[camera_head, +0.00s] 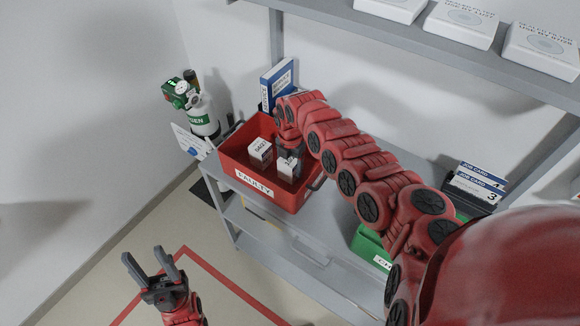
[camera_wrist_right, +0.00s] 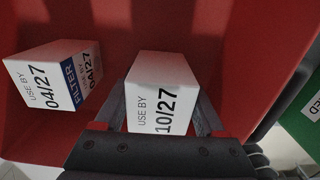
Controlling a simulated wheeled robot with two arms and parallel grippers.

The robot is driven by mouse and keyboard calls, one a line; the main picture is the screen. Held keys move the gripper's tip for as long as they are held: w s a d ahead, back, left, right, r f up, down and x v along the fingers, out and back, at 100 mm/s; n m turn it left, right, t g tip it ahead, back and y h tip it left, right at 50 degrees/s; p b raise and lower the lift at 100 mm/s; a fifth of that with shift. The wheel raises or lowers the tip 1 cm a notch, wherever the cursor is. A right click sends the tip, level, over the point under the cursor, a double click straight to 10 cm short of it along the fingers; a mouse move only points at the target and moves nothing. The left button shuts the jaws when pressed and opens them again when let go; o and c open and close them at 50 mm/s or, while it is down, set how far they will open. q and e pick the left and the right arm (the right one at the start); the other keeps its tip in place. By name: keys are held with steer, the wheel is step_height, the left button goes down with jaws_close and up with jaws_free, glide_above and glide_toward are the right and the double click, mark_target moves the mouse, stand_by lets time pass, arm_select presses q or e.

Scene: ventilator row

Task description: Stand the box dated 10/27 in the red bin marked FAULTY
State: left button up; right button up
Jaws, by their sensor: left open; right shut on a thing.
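The red bin (camera_head: 228,166) marked FAULTY stands on the grey shelf. The white box dated 10/27 (camera_wrist_right: 158,88) is between the fingers of my right gripper (camera_wrist_right: 165,115), which is shut on it. In the head view this box (camera_head: 288,167) is inside the bin's walls, below my right gripper (camera_head: 290,150). I cannot tell whether it touches the bin floor. A second white box, dated 04/27 (camera_wrist_right: 55,75), is in the bin to its left; it also shows in the head view (camera_head: 260,150). My left gripper (camera_head: 152,262) is open and empty, low over the floor at left.
A green bin (camera_head: 369,246) stands further right on the shelf, partly behind my right arm. A blue and white binder (camera_head: 277,84) is behind the red bin. Job cards (camera_head: 475,185) stand at right. White boxes (camera_head: 462,22) lie on the upper shelf. An oxygen cylinder (camera_head: 201,112) stands at left.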

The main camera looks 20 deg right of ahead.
steer(key=shift+f, duration=0.85)
steer(key=shift+f, duration=0.2)
steer(key=o, duration=1.3)
steer(key=shift+r, duration=0.1)
